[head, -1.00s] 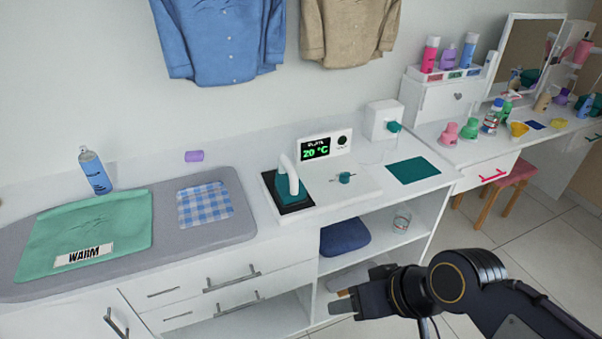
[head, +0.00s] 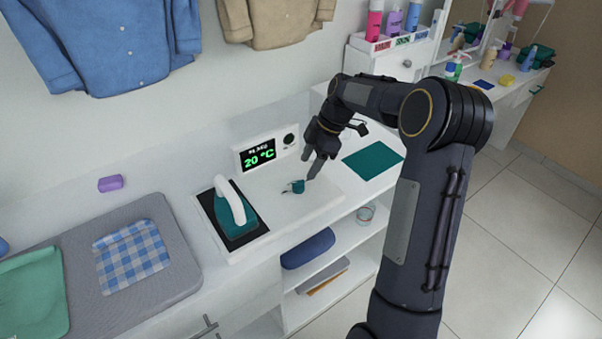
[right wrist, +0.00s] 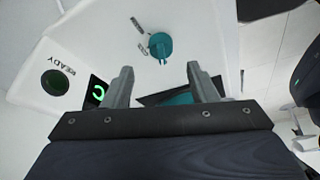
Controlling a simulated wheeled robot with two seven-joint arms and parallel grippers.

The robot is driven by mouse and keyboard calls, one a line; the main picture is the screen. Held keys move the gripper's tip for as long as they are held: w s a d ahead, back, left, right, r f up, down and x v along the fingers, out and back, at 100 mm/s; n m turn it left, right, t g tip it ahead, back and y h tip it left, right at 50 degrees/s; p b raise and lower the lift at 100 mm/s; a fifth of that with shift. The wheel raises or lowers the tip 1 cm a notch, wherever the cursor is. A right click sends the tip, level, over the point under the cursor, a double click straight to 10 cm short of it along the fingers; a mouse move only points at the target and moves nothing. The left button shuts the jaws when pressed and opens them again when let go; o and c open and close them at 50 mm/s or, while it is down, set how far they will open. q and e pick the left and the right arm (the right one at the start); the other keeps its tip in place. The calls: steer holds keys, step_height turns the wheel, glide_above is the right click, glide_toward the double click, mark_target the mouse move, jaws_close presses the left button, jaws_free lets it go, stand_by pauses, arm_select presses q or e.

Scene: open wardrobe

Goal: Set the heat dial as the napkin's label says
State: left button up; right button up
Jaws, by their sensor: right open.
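The teal heat dial (head: 296,187) sits on the white panel in front of the iron's display. It also shows in the right wrist view (right wrist: 160,45), with small marks beside it that I cannot read. My right gripper (head: 310,177) is open and empty above the panel, close to the dial. In the right wrist view its fingertips (right wrist: 159,72) are apart, with the dial beyond them. A blue checked napkin (head: 132,258) lies on the grey ironing pad; no label on it is readable. A green cloth (head: 35,290) is cut off at the left edge. My left gripper is not in view.
The display (head: 258,157) reads 20 °C, with a dark round READY lamp (right wrist: 55,82) beside it. A teal iron (head: 237,222) stands on its dark plate left of the dial. A teal mat (head: 372,160) lies to the right. A purple block (head: 110,183) lies behind the pad.

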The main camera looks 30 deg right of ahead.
mark_target(300, 181)
steer(key=x, duration=0.7)
steer(key=shift+p, duration=0.3)
